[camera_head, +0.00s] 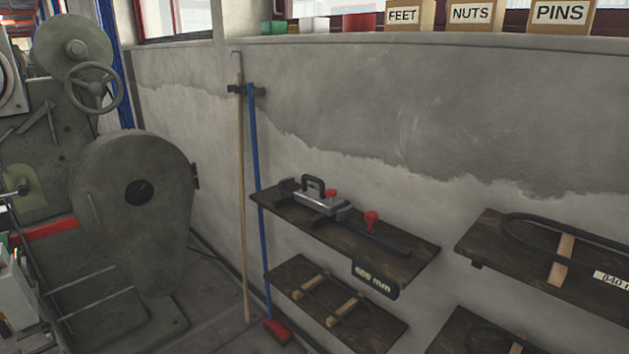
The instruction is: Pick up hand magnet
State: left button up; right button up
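The likely hand magnet (318,204) is a silver block with a black loop handle on top. It rests on a dark wooden wall shelf (283,220) at the centre of the head view. Small red parts show beside it, and a red knob (371,220) stands to its right. A long dark bar (383,238) lies along the shelf there. I cannot tell whether these parts are joined to the silver block. Neither of my grippers is in view.
A blue-handled broom (257,190) and a wooden pole (241,200) lean on the wall just left of the shelf. A lower shelf (375,330) sits beneath it, another shelf (485,240) to the right. A large grey machine (135,205) fills the left.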

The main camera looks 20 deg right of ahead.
aim_at(316, 199)
jog(key=i+z, duration=0.25)
jog(key=i, duration=0.2)
jog(key=i+j+z, duration=0.25)
jog(key=i, duration=0.2)
jog(key=i+j+z, duration=0.3)
jog(key=i, duration=0.15)
jog(key=l, duration=0.1)
